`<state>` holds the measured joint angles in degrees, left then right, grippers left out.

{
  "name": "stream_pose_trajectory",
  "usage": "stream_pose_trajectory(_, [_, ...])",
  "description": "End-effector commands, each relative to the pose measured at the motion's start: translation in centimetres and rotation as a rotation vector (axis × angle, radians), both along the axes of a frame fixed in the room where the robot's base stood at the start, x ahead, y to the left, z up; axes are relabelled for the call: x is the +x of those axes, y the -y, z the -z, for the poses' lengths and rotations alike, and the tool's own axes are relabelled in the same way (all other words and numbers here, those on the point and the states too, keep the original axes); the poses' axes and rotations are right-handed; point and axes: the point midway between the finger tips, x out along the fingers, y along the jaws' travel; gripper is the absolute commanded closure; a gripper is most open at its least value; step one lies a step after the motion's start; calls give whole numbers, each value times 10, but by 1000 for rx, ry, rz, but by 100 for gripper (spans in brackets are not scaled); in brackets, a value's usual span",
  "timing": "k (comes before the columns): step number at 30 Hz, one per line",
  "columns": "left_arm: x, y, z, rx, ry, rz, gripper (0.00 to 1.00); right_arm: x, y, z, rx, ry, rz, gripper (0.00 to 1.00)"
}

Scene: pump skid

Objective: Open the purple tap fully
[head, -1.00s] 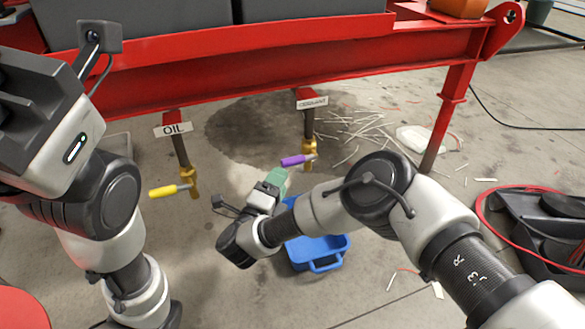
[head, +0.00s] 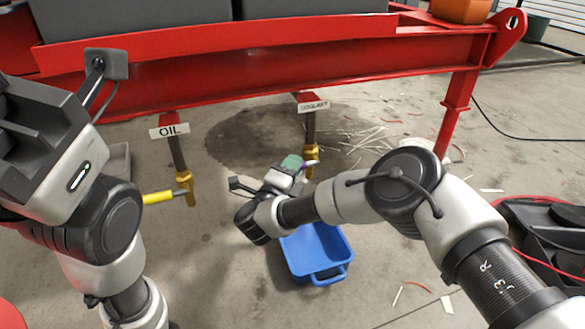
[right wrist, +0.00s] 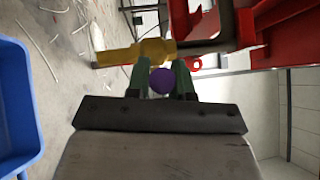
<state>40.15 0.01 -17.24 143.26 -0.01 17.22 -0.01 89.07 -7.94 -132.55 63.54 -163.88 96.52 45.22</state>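The purple tap handle (head: 309,164) is on the brass valve (head: 311,152) under the COOLANT label; my right gripper hides most of it in the head view. In the right wrist view its round purple end (right wrist: 162,81) sits between the two green fingers and fills the gap, with the brass body (right wrist: 135,53) just beyond. My right gripper (head: 292,165) appears shut on this handle. My left gripper (head: 35,112) is at the far left of the head view, away from the taps, and its fingers cannot be made out.
A yellow-handled tap (head: 165,196) hangs under the OIL label (head: 169,131) to the left. A blue tray (head: 345,243) stands on the floor below the purple tap. The red skid beam (head: 270,77) runs above, with a leg at right. A black case (head: 545,225) lies at right.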

Motion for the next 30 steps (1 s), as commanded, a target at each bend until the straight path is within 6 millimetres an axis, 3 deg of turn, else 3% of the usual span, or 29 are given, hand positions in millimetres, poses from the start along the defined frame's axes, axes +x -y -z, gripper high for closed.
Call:
stream_pose_trajectory(1, [0, 0, 0, 0, 0, 0, 100, 0, 0, 0, 0, -1, 0, 89])
stream_pose_trajectory(3, [0, 0, 0, 0, 0, 0, 100, 0, 0, 0, 0, -1, 0, 100])
stream_pose_trajectory(17, [0, 0, -8, 0, -1, -1, 100, 0, 0, -5, 53, -20, 1, 100])
stream_pose_trajectory(30, [0, 0, -34, 0, -1, -1, 100, 1, 4, -24, 345, -115, 0, 100])
